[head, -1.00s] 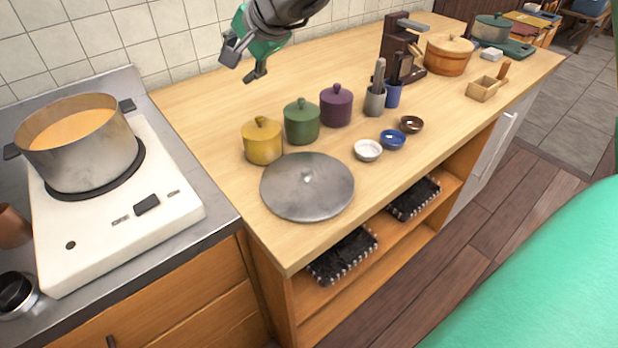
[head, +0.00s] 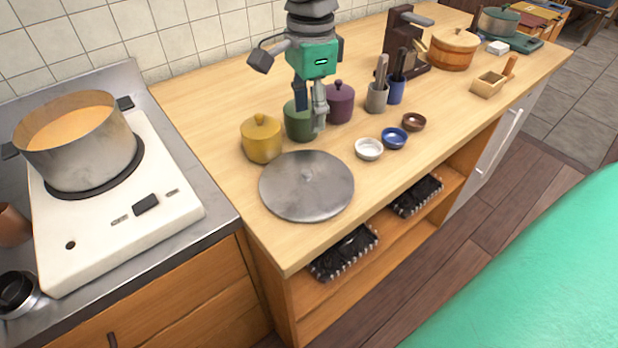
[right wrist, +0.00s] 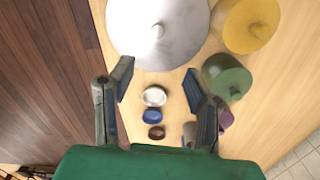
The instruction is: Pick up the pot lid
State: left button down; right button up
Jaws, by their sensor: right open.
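The pot lid (head: 290,200) is a round grey metal disc with a small knob. It lies flat on the wooden counter, near its front left corner. It also shows at the top of the right wrist view (right wrist: 130,35). My right gripper (head: 311,118) hangs fingers down above the counter, behind the lid and apart from it, partly covering the green canister (head: 294,122). In the right wrist view its two fingers (right wrist: 157,78) are spread with nothing between them touching them. My left gripper is not in view.
A yellow canister (head: 261,143) and a purple canister (head: 341,101) stand near the green one. White (head: 368,149), blue (head: 393,139) and brown (head: 414,122) bowls sit right of the lid. A pot (head: 82,150) stands on the stove at left.

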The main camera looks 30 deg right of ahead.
jog(key=b, duration=0.1)
send_over(308, 170)
jog(key=f, duration=0.8)
jog(key=shift+w, duration=0.2)
jog(key=shift+s+d+f, duration=0.1)
jog(key=shift+d+f, duration=0.15)
jog(key=shift+f, duration=0.2)
jog(key=f, duration=0.1)
jog(key=f+b, duration=0.1)
jog(key=f, duration=0.2)
jog(key=shift+a+f, duration=0.25)
jog(key=shift+a, duration=0.05)
jog(key=shift+a+f, duration=0.1)
grip_shut()
